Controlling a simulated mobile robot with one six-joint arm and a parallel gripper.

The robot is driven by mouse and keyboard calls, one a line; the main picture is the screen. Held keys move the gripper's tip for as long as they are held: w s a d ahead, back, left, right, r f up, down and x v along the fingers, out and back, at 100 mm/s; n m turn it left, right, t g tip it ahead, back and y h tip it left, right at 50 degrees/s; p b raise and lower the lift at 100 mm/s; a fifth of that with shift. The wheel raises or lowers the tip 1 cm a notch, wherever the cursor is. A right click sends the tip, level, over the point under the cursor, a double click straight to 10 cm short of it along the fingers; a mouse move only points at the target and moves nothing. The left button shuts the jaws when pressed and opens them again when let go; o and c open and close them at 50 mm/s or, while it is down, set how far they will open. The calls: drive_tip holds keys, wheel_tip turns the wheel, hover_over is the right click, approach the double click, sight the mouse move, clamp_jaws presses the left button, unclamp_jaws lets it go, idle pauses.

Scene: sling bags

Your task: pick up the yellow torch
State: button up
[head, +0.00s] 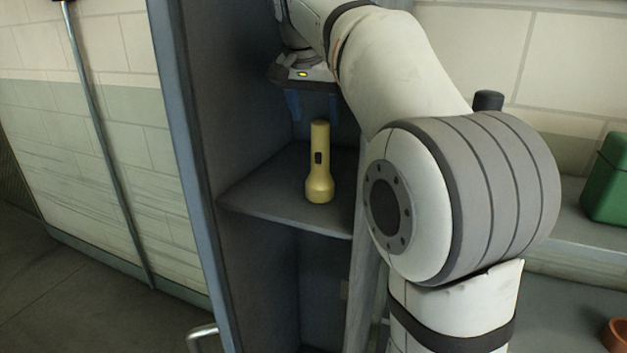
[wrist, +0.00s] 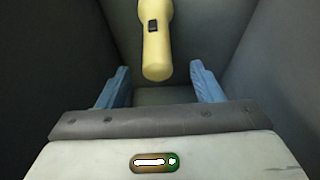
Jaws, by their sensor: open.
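The yellow torch (head: 319,170) stands upright on its wide head on a dark shelf (head: 290,205) inside a locker in the head view. Its dark switch faces the camera. In the wrist view the torch (wrist: 156,45) shows with its narrow end pointing toward my gripper (wrist: 160,85). The two blue fingers are apart, with nothing between them. In the head view my gripper (head: 310,106) is inside the locker, above and slightly behind or beside the torch's top. The exact depth between them is hard to tell.
The locker's side walls (head: 240,100) stand close on both sides of the shelf. An open door with a blue edge (head: 178,130) is at the left. A green object (head: 606,180) and an orange bowl (head: 616,336) lie at the right, clear of the locker.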

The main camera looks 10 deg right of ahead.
sight(321, 138)
drive_tip(key=shift+w+d+f, duration=0.25)
drive_tip(key=shift+f, duration=0.05)
drive_tip(key=x, duration=0.7)
drive_tip(key=shift+d, duration=0.15)
clamp_jaws()
